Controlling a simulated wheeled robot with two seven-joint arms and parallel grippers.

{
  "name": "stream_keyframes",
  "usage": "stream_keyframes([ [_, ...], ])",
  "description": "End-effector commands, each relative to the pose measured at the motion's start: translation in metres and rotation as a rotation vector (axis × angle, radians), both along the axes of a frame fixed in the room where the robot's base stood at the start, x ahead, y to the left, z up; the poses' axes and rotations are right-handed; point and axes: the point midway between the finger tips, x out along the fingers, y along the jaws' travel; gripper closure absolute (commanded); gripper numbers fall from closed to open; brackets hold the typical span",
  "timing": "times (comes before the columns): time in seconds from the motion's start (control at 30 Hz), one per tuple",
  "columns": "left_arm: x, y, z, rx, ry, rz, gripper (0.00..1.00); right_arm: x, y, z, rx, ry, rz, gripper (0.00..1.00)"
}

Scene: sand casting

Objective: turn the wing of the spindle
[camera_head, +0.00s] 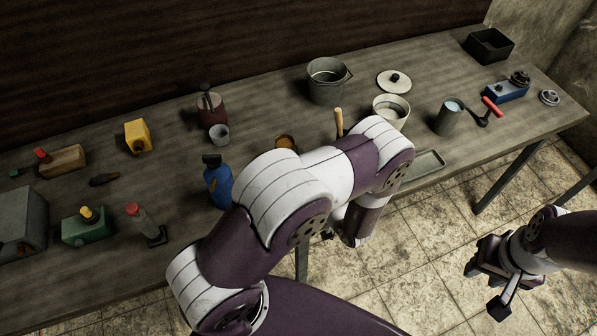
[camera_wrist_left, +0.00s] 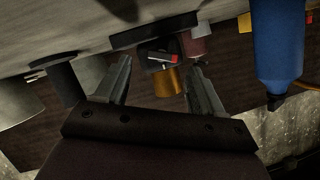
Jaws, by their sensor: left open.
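My left gripper (camera_wrist_left: 161,63) is open, its two fingers apart in the left wrist view. A small black part with a red mark (camera_wrist_left: 158,57) shows between and beyond the fingertips, under a dark flat bar (camera_wrist_left: 153,31); I cannot tell for sure that this is the spindle and its wing. No finger is seen touching it. In the head view, my left forearm and wrist hide the bench's front middle, the left fingers and any spindle there. My right gripper (camera_head: 487,288) is off the bench's front right, over the floor, its fingers apart and empty.
A blue bottle (camera_head: 218,186) stands left of my left arm; it also shows in the left wrist view (camera_wrist_left: 278,45). A copper-coloured cup (camera_head: 285,142), white-filled pot (camera_head: 391,110), grey mug (camera_head: 448,117) and shallow tray (camera_head: 428,164) surround the arm. The bench's far right holds a black box (camera_head: 489,45).

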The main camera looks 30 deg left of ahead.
Motion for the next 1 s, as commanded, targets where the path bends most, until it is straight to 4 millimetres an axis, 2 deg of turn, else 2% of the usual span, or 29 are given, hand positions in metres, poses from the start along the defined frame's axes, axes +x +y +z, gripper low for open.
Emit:
stream_keyframes([
  [0.1,0.009,0.018,-0.006,0.0,0.0,0.004,0.32,0.0,0.0,0.006,0.0,0.0,0.0,0.62],
  [0.2,0.015,0.026,-0.01,0.0,0.001,0.001,0.32,0.0,0.0,0.008,0.0,0.0,0.0,0.62],
  [0.57,0.019,0.032,-0.014,0.0,-0.001,-0.001,0.32,0.0,0.0,0.008,0.0,0.0,0.0,0.62],
  [0.6,0.019,0.032,-0.014,0.0,-0.001,-0.001,0.38,0.0,0.0,0.008,0.0,0.0,0.0,0.62],
  [0.67,0.018,0.032,-0.014,0.0,-0.001,-0.001,0.58,0.0,0.0,0.008,0.0,0.0,0.0,0.62],
  [0.7,0.018,0.032,-0.013,0.0,-0.001,-0.001,0.71,0.0,0.0,0.008,0.0,0.0,0.0,0.62],
  [0.77,0.018,0.032,-0.013,0.0,-0.001,-0.001,0.88,0.0,0.0,0.008,0.0,0.0,0.0,0.62],
  [1.0,0.018,0.032,-0.013,-0.009,-0.01,-0.001,0.88,0.0,0.0,0.008,0.0,0.0,0.0,0.62],
])
